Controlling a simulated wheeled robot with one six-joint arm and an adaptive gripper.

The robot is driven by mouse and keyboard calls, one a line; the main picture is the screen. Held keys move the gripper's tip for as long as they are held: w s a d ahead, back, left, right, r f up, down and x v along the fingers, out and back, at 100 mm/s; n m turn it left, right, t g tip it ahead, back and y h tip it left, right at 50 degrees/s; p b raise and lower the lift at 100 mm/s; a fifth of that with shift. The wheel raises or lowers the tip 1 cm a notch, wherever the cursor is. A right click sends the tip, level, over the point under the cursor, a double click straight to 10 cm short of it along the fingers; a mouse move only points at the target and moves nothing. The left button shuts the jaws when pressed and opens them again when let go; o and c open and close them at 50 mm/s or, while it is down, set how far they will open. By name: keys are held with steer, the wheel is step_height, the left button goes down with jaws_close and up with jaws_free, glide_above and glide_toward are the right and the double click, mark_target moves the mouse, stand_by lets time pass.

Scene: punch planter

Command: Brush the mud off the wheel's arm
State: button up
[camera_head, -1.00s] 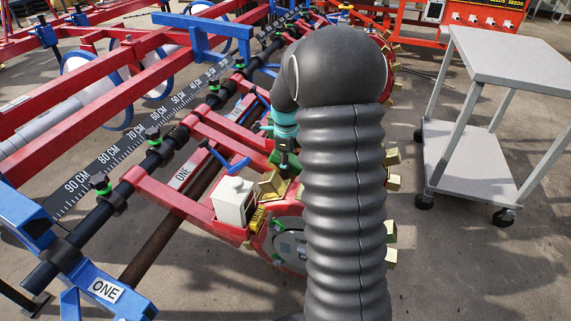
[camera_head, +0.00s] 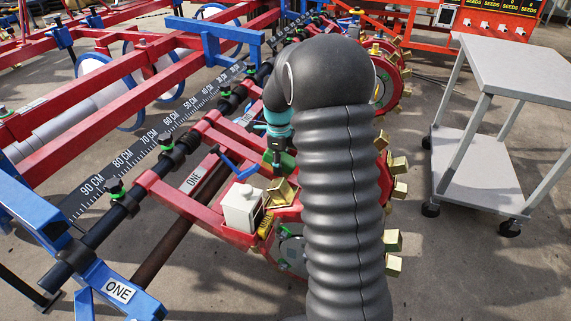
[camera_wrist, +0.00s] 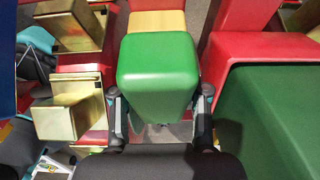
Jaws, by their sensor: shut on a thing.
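My gripper (camera_wrist: 160,115) is shut on a green block-like handle (camera_wrist: 158,65), with one finger on each side. A tan part (camera_wrist: 157,22) shows just beyond the green handle; I cannot tell whether it is bristles. In the head view my gripper (camera_head: 278,148) is low over the red punch wheel (camera_head: 290,215), partly hidden by my arm. The wheel's red arm (camera_head: 190,205) runs from the black bar to the wheel. Red metal (camera_wrist: 265,47) is close on the right in the wrist view. I cannot make out any mud.
Brass punches (camera_wrist: 68,120) stick out on the left in the wrist view, and a large green surface (camera_wrist: 275,115) is at right. A white box (camera_head: 241,205) stands beside the wheel. A grey trolley (camera_head: 480,180) is on the right, with bare floor before it.

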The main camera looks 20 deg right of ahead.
steer(key=shift+s+d+f+b, duration=0.45)
steer(key=shift+s+d+f, duration=0.05)
steer(key=shift+s+d, duration=0.35)
steer(key=shift+s+d+f+b, duration=0.2)
steer(key=shift+s+d, duration=0.25)
steer(key=shift+s+d+f+b, duration=0.15)
steer(key=shift+s+d+f, duration=0.05)
steer(key=shift+s+d, duration=0.25)
steer(key=shift+w+a+r+p, duration=0.3)
steer(key=shift+w+a+p, duration=0.1)
steer(key=shift+w+a, duration=0.2)
steer(key=shift+w+a+r+p, duration=0.3)
steer(key=shift+w+a+p, duration=0.1)
steer(key=shift+w+a, duration=0.2)
steer(key=shift+w+a+r+p, duration=0.3)
steer(key=shift+w+a+p, duration=0.1)
steer(key=shift+w+a, duration=0.2)
steer(key=shift+s+d+r+p, duration=0.35)
steer(key=shift+r+p, duration=0.4)
steer(key=shift+r, duration=0.35)
steer(key=shift+s+d+r+p, duration=0.3)
steer(key=shift+r+p, duration=0.45)
steer(key=shift+r, duration=0.4)
steer(key=shift+s+d+r+p, duration=0.3)
steer(key=shift+r+p, duration=0.45)
steer(key=shift+r, duration=0.35)
